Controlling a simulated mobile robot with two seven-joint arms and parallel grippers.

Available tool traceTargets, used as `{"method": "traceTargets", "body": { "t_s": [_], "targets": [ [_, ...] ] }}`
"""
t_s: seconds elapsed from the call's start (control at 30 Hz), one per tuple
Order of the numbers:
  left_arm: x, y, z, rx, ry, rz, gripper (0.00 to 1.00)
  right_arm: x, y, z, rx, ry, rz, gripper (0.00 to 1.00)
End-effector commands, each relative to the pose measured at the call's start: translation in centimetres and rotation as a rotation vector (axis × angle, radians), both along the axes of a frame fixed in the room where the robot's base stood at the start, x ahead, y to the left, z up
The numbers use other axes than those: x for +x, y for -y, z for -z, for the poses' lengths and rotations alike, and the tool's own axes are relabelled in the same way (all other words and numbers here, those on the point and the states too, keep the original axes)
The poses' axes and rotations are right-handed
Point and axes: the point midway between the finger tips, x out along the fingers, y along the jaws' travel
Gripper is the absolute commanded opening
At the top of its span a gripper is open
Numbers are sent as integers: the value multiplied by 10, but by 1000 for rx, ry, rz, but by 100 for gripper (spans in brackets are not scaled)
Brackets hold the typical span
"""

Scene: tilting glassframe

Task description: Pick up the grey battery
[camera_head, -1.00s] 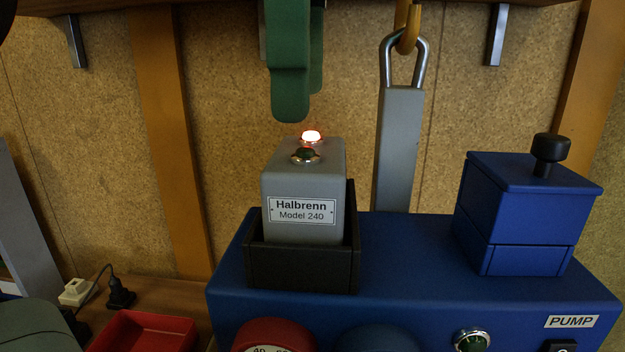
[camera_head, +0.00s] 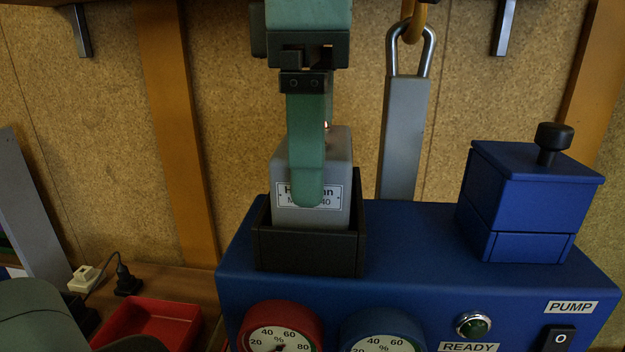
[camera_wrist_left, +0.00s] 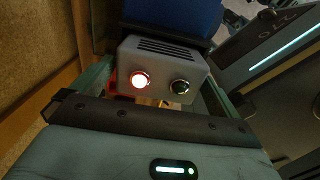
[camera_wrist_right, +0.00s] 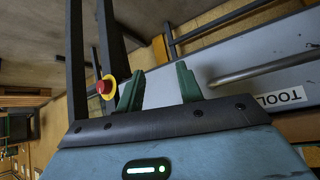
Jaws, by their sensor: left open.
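The grey battery (camera_head: 338,168) stands upright in a black open holder (camera_head: 308,250) on the blue pump housing. Its label is partly covered by my left gripper (camera_head: 309,190), which points down from above. One finger hangs in front of the battery; the other is hidden behind it. In the left wrist view the battery (camera_wrist_left: 162,62) sits between the open fingers, with a lit red lamp and a dark green lamp on its top. I cannot tell whether the fingers touch it. My right gripper (camera_wrist_right: 158,88) is open and empty, seen only in the right wrist view.
A blue box with a black knob (camera_head: 530,200) stands right of the holder. A grey bar (camera_head: 404,140) hangs from a hook behind. Gauges (camera_head: 280,330) are on the housing's front. A red tray (camera_head: 165,318) lies at lower left. A shelf edge is above.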

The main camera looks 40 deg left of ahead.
Motion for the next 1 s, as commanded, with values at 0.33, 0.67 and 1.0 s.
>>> {"method": "traceTargets", "body": {
  "t_s": [0.33,0.67,1.0],
  "targets": [
    [0,0,15,-1,1,1,100,3,-1,-3,2,8,3,36],
    [0,0,14,0,0,1,66,2,-2,-3,6,6,7,36],
    [0,0,13,-1,2,0,45,2,-2,-2,5,6,6,36]
  ]
}}
